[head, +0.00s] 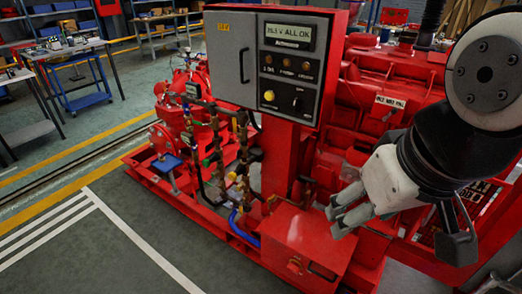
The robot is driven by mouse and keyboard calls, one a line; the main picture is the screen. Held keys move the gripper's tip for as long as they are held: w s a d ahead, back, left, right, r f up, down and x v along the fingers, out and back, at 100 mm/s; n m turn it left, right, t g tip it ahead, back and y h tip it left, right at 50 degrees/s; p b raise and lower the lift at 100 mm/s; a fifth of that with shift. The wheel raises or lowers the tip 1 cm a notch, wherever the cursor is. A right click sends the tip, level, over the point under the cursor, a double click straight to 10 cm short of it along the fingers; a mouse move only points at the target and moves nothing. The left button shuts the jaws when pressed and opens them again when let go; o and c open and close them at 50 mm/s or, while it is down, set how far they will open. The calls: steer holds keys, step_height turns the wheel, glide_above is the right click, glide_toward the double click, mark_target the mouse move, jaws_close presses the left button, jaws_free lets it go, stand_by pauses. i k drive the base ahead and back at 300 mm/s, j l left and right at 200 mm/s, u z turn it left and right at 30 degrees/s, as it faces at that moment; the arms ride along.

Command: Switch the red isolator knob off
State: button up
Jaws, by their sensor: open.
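What looks like the red isolator knob (295,266) is on the front of a low red box (308,240) at the bottom middle of the head view. It is small and red on red, so its turned position cannot be told. A dark plate is to its right. My gripper (335,220) is open and empty. It hangs above the right part of the box, up and to the right of the knob, apart from it.
A control cabinet (232,62) with a lit display reading "ALL OK" stands above the box. Red pumpset pipes and valves (215,150) are at left, the engine (390,90) behind my gripper. Open grey floor (130,245) lies at front left. Benches and shelves stand far back.

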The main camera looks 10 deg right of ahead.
mark_target(294, 266)
steer(key=k+l, duration=0.85)
steer(key=k, duration=0.6)
steer(key=i+j+z, duration=0.1)
steer(key=i+j, duration=0.25)
steer(key=i+j+z, duration=0.1)
steer(key=i+j, duration=0.25)
steer(key=j, duration=0.25)
steer(key=i+j+z, duration=0.1)
steer(key=i+j, duration=0.25)
steer(key=j, duration=0.15)
